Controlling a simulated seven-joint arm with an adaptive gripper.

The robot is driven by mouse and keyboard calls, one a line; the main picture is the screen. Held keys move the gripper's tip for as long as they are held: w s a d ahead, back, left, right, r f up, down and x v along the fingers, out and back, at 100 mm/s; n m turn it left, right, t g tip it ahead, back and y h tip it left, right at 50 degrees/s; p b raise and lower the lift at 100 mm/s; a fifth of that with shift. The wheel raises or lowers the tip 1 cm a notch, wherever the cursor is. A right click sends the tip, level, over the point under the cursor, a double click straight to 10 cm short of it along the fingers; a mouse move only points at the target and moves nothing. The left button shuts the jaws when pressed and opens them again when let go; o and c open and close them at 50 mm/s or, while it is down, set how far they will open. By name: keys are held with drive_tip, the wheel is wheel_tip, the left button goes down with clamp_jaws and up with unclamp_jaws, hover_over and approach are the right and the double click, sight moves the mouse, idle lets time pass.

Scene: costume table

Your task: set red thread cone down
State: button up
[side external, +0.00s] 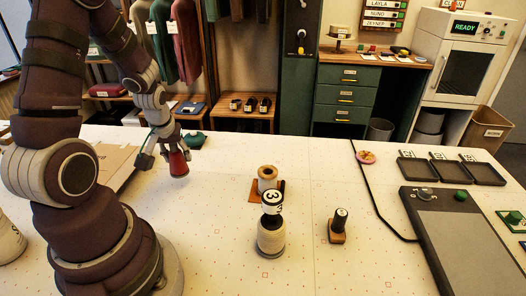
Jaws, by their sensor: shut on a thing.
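The red thread cone (178,164) is upright at the left of the white table (215,225), narrow end up. My gripper (168,152) is shut on the cone, with its fingers around the upper part. I cannot tell from this one view whether the base of the cone touches the table or hangs a little above it.
A teal item (193,141) lies just behind the cone. A flat tan board (116,160) lies to the left. Black trays (455,171) sit right. Table between cone and spool is clear.

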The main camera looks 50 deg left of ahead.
sight(174, 154)
drive_tip(key=shift+f, duration=1.75)
drive_tip(key=o, duration=1.1)
drive_tip(key=shift+f, duration=0.1)
drive_tip(key=v, duration=1.2)
drive_tip(key=shift+a, duration=0.1)
drive_tip(key=d+r+m+t+h, duration=0.1)
drive_tip(key=d+r+m, duration=0.1)
drive_tip(key=d+m, duration=0.2)
drive_tip(key=d+r+m+t+h, duration=0.1)
drive_tip(key=d+r+m, duration=0.2)
drive_tip(key=d, duration=0.3)
drive_tip(key=w+d+r+m+t+h, duration=0.1)
drive_tip(key=d+r+m+h, duration=0.1)
drive_tip(key=d+r+m, duration=0.1)
drive_tip(key=shift+d+r+m, duration=0.15)
drive_tip(key=shift+d+m, duration=0.65)
drive_tip(key=shift+d, duration=0.3)
